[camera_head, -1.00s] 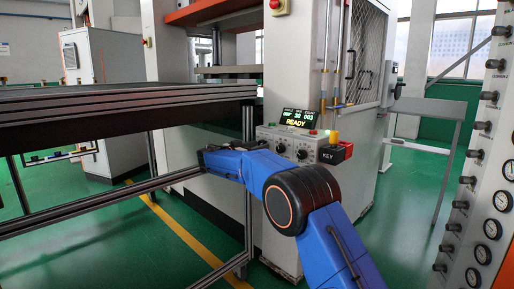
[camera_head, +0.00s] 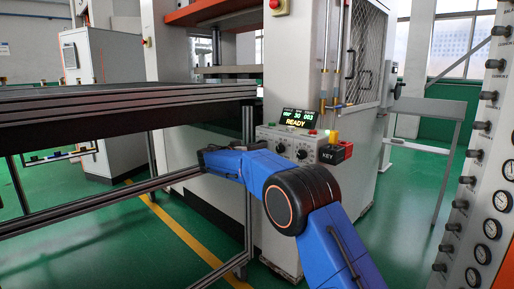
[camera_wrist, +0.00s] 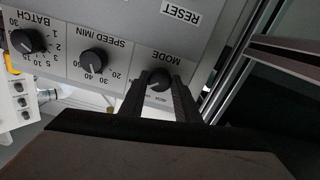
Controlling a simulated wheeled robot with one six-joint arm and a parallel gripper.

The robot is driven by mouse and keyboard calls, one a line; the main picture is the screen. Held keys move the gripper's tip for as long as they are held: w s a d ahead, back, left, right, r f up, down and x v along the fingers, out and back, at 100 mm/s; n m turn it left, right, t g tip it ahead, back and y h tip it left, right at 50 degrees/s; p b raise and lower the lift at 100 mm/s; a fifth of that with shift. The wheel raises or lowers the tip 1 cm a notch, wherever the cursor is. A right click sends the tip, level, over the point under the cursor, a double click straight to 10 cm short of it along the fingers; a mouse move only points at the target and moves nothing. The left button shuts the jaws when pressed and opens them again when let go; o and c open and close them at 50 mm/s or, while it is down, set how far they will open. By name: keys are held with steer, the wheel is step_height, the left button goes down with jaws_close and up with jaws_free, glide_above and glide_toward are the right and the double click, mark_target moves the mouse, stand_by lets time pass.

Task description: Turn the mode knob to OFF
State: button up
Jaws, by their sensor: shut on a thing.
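The mode knob (camera_wrist: 159,80) is a black round knob under the printed word MODE in the wrist view, which shows the panel upside down. My gripper (camera_wrist: 158,88) is shut on it, one finger on each side. The knob's pointer and most of its scale are hidden or too small to read.
The speed knob (camera_wrist: 93,61) and batch knob (camera_wrist: 24,41) sit beside the mode knob. A display (camera_head: 299,118) reads READY above the panel. A red KEY box (camera_head: 335,153) is at the panel's right. Dark rails (camera_head: 120,105) stand left of the arm.

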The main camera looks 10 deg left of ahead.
steer(key=shift+n, duration=11)
steer(key=o, duration=1)
steer(key=shift+s+r, duration=0.1)
steer(key=shift+o, duration=0.2)
steer(key=shift+a, duration=0.1)
steer(key=v, duration=1.7)
steer(key=shift+s+a, duration=0.1)
steer(key=shift+s, duration=0.05)
